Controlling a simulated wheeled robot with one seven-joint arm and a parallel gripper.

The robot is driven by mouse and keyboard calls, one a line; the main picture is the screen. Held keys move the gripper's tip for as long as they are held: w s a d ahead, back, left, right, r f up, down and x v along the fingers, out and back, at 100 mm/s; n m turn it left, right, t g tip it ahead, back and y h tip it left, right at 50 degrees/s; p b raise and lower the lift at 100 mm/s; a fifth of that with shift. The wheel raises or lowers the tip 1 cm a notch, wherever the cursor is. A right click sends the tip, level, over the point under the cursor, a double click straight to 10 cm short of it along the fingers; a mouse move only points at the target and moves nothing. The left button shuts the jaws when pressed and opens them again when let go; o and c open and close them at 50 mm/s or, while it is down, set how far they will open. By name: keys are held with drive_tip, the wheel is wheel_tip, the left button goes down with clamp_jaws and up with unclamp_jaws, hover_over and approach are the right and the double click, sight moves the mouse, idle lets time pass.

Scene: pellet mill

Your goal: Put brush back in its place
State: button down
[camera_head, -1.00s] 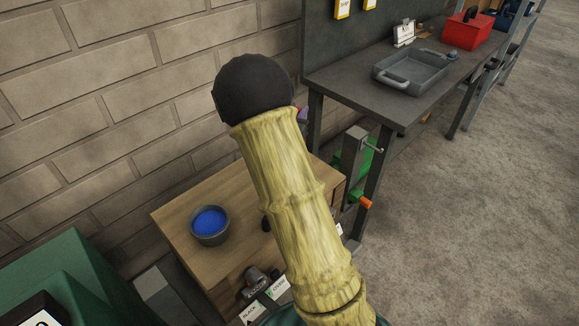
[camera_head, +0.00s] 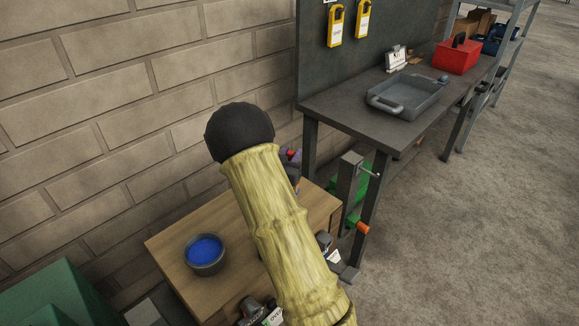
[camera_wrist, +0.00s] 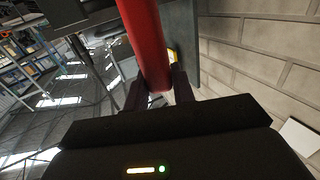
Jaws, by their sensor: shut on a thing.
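In the wrist view, my gripper (camera_wrist: 158,90) is shut on a thick red handle (camera_wrist: 147,45), which looks like the brush's handle. The handle runs up out of the top of the picture. No bristles show, so the brush's head is hidden or out of view. In the head view my own arm covers the middle, and my gripper and the handle cannot be made out. A small red and purple bit shows beside my arm, too small to identify. No clear place for the brush can be made out.
A wooden table (camera_head: 174,247) bears a pot of blue stuff (camera_head: 205,252). A dark workbench (camera_head: 340,108) holds a grey tray (camera_head: 408,97) and a red bin (camera_head: 457,57). Yellow tags (camera_head: 335,27) hang on the panel above. A brick wall stands left; open floor lies right.

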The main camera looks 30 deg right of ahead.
drive_tip(key=shift+s+d, duration=0.1)
drive_tip(key=shift+d, duration=0.1)
drive_tip(key=shift+f, duration=0.15)
drive_tip(key=shift+a+f, duration=0.1)
drive_tip(key=shift+f, duration=1.55)
drive_tip(key=shift+f+b, duration=0.2)
drive_tip(key=shift+b, duration=0.1)
drive_tip(key=c, duration=1.2)
unclamp_jaws()
drive_tip(key=shift+o, duration=0.2)
drive_tip(key=shift+r, duration=0.1)
drive_tip(key=shift+r, duration=0.15)
drive_tip(key=v, duration=1.2)
drive_tip(key=shift+b, duration=0.3)
